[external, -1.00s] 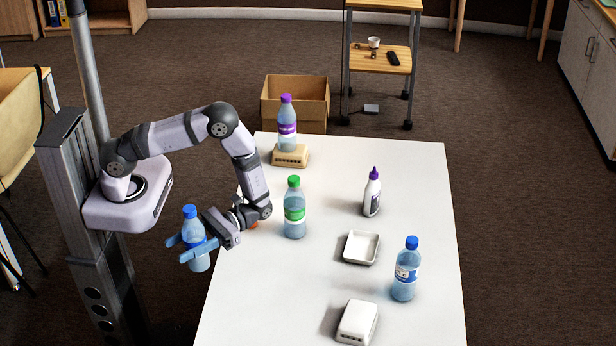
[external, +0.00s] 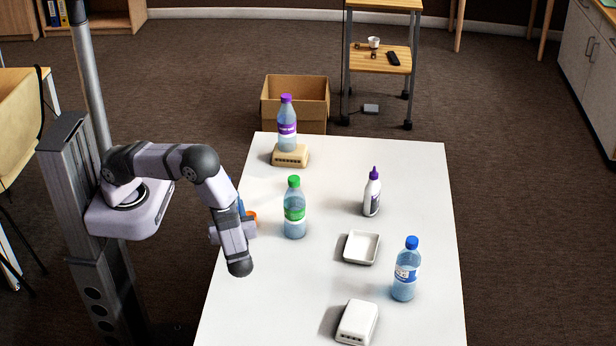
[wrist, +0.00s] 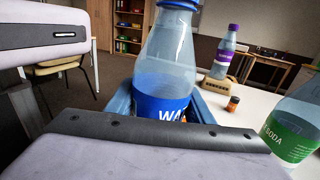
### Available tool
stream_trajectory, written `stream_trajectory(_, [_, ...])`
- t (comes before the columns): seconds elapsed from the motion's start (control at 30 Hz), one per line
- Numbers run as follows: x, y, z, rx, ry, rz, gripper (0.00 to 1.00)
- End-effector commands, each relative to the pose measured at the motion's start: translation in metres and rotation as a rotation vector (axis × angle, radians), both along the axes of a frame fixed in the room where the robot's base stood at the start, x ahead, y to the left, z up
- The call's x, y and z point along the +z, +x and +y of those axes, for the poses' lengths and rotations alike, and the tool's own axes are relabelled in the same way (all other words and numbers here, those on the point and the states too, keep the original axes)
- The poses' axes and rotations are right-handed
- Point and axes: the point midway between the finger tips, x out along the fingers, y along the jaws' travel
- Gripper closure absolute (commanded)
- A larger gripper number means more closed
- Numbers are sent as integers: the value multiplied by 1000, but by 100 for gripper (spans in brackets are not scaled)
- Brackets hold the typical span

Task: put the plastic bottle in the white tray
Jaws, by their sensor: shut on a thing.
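My gripper (wrist: 163,106) is shut on a clear plastic bottle (wrist: 166,60) with a blue label, upright between the blue fingers in the wrist view. In the external view my gripper (external: 240,208) is mostly hidden behind my own arm at the table's left edge, and the held bottle cannot be made out there. The white tray (external: 361,246) lies right of the middle of the table and is empty. My gripper is well to its left.
A green-capped bottle (external: 294,210) stands between my arm and the tray. A blue-capped bottle (external: 405,272), a purple-capped glue bottle (external: 371,195) and a white box (external: 357,322) surround the tray. A purple-capped bottle (external: 287,128) stands on a tan block (external: 290,157). A small orange-capped jar (wrist: 233,103) is near my gripper.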

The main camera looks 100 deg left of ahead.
Motion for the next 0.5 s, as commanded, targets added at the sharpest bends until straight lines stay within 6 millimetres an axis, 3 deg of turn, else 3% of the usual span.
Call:
stream_trajectory(0.2, [3, 84, -11, -431, -1, -1, 74])
stream_trajectory(0.5, [2, 174, -60, -884, -1, -2, 74])
